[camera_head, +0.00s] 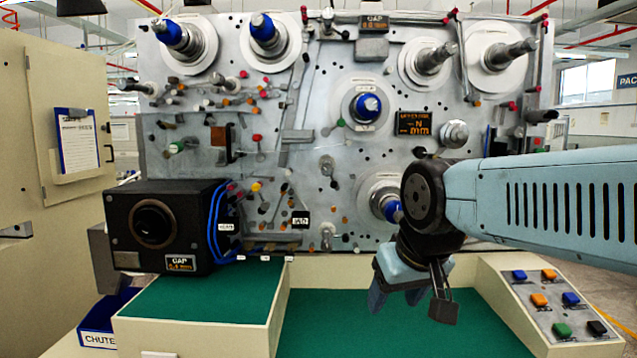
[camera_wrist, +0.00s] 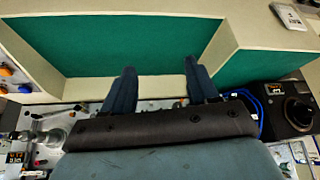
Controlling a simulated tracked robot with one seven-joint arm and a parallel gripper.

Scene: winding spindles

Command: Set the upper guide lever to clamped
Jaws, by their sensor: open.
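The upright machine panel (camera_head: 300,165) carries many small levers and guides with coloured knobs. A small lever with a green end (camera_head: 340,122) is left of the middle blue-tipped spindle (camera_head: 367,105). Another green-ended lever (camera_head: 175,147) and a red-knobbed one (camera_head: 257,137) are at the left. No readable label tells me which is the upper guide lever, or its setting. My gripper (camera_head: 396,299) hangs in front of the panel's lower part, above the green work surface, apart from these levers. In the wrist view my gripper (camera_wrist: 160,85) is open, its two blue fingers apart with nothing between them.
A black gauge box (camera_head: 165,227) stands at the lower left, with blue cables. A button console (camera_head: 555,300) is at the lower right. The green work surface (camera_head: 335,325) is bare. A cream cabinet (camera_head: 75,220) stands at the left; several spindles jut from the panel top.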

